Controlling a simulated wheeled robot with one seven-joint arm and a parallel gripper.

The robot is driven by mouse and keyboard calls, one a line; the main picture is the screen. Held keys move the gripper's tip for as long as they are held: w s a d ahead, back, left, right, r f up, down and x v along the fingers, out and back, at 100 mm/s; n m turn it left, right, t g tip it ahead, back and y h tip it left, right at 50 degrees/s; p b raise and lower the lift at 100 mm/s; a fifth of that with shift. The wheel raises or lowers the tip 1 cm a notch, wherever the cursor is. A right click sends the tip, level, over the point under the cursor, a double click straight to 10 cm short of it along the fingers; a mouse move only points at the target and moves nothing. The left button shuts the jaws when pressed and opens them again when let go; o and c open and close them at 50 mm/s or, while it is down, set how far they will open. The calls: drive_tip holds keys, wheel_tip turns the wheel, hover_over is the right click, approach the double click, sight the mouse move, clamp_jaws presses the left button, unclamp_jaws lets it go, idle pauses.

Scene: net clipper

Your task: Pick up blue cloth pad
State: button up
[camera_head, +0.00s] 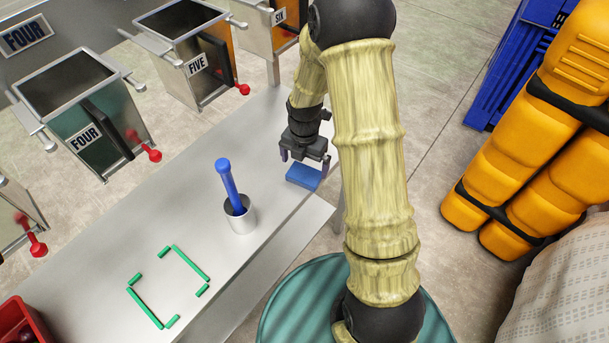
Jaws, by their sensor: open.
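The blue cloth pad (304,177) is a small flat blue block. It lies on the grey metal table (190,190) near the table's right edge. My gripper (303,163) is open and points down just above the pad, with one finger on the left and one on the right. The fingers appear to be over the pad's far side; I cannot tell whether they touch it. My arm comes in from the bottom right and hides part of the floor beyond.
A metal cup (240,216) holding a blue-handled tool (228,182) stands left of the pad. Green sticks (145,308) form a broken rectangle at the front. Open metal bins (84,100) with red knobs line the back. A red container (22,322) sits at bottom left.

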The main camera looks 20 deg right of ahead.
sight(305, 173)
drive_tip(key=f, duration=0.5)
drive_tip(key=shift+w+d+p, duration=0.1)
drive_tip(key=shift+w+p, duration=0.15)
drive_tip(key=shift+p, duration=0.1)
drive_tip(key=shift+r, duration=0.1)
drive_tip(key=c, duration=0.8)
drive_tip(key=shift+o, duration=0.2)
wheel_tip(305, 173, up, 10)
